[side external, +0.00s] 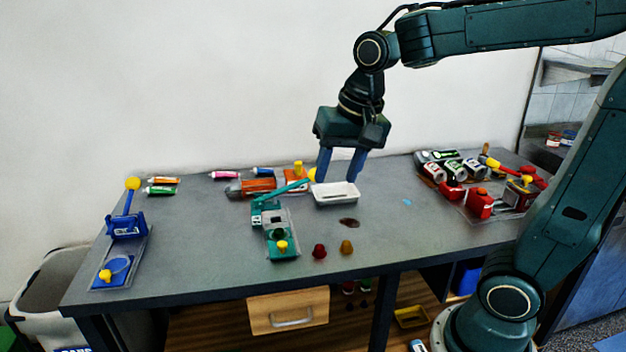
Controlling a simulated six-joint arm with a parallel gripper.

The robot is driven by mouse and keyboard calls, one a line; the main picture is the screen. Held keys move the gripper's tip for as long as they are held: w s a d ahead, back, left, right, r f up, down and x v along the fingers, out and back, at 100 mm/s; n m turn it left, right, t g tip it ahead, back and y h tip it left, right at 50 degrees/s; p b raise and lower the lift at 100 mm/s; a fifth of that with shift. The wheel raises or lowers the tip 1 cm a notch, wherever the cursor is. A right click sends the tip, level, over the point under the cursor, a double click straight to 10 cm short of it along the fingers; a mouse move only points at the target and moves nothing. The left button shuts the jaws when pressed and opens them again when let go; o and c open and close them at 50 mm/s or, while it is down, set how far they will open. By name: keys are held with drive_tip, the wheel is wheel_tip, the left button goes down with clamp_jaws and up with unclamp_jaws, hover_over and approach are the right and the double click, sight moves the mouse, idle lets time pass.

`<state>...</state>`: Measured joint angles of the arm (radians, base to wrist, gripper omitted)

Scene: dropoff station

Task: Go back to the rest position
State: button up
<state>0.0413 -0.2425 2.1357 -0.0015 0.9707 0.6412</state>
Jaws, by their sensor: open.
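My gripper (341,178) points down over the back middle of the grey table (210,257). Its two blue fingers are apart, with nothing seen between them. The fingertips are just behind and above a small white tray (335,197); I cannot tell whether they touch it. My arm reaches in from the right.
A green device (276,230) stands left of the tray, with an orange one (258,187) behind it. A blue device (126,228) is at far left. Cans (452,168) and red devices (480,204) crowd the right. Red (319,251) and brown (346,247) pieces lie in front.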

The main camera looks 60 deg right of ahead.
drive_tip(key=s+a+f+n+t, duration=0.1)
drive_tip(key=s+n+t, duration=0.1)
drive_tip(key=s+n, duration=0.5)
drive_tip(key=s, duration=0.5)
drive_tip(key=shift+s+f+n, duration=0.15)
drive_tip(key=shift+f+n, duration=0.1)
drive_tip(key=shift+n, duration=0.15)
drive_tip(key=shift+a, duration=0.1)
idle(0.5)
